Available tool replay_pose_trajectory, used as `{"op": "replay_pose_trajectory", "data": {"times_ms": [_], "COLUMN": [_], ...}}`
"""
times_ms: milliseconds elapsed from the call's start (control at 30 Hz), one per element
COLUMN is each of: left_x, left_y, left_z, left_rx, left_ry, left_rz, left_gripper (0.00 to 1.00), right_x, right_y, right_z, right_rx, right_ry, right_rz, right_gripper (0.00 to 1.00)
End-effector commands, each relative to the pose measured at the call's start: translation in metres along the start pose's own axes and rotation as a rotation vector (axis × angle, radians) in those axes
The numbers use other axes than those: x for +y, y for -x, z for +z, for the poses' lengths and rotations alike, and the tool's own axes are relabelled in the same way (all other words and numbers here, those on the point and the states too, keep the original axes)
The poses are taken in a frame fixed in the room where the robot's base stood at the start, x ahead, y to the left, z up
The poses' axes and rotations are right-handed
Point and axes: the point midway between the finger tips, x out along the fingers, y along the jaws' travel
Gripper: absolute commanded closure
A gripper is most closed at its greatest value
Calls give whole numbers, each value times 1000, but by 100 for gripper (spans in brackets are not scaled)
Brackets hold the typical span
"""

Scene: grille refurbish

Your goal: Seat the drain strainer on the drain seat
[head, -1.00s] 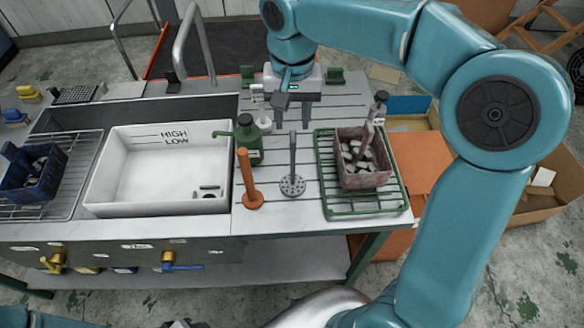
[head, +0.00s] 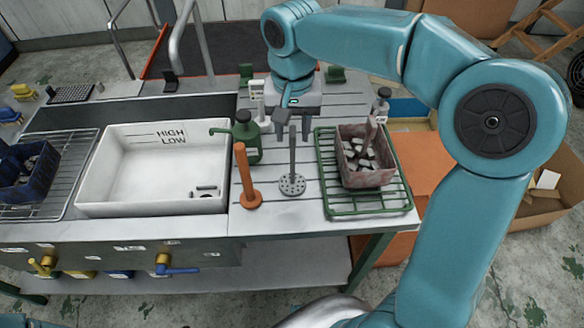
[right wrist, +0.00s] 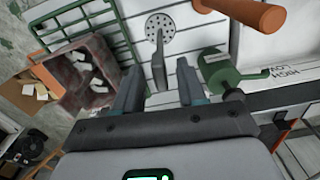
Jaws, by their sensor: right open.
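The drain strainer (head: 292,185) is a grey perforated disc with a tall upright handle, standing on the slatted drainboard right of the sink. It also shows in the right wrist view (right wrist: 160,27), its handle pointing in between the fingers. My right gripper (head: 292,138) is open and empty, its fingers around the top of the handle in the head view; I cannot tell if they touch it. It also shows in the right wrist view (right wrist: 158,90). Small dark fittings (head: 206,190) lie at the right front of the white sink basin (head: 130,180); I cannot make out the drain seat clearly.
An orange-handled plunger-like tool (head: 243,175) stands close left of the strainer. A green pump bottle (head: 245,140) is behind it. A green rack (head: 365,209) with a reddish bin (head: 368,177) is on the right. A blue basket (head: 30,175) sits at far left.

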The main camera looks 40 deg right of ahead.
Motion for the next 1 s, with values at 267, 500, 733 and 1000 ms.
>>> {"op": "replay_pose_trajectory", "data": {"times_ms": [267,500,733,1000], "left_x": [0,0,2,4], "left_y": [0,1,5,10], "left_z": [0,0,0,0], "left_rx": [0,0,0,0], "left_ry": [0,0,0,0], "left_rz": [0,0,0,0], "left_gripper": [57,57,57,57], "right_x": [0,0,0,0], "right_y": [0,1,5,11], "right_z": [0,0,0,0], "right_rx": [0,1,1,1], "right_ry": [0,0,0,0], "right_rz": [0,-1,-1,-1], "right_gripper": [86,100,100,100]}}
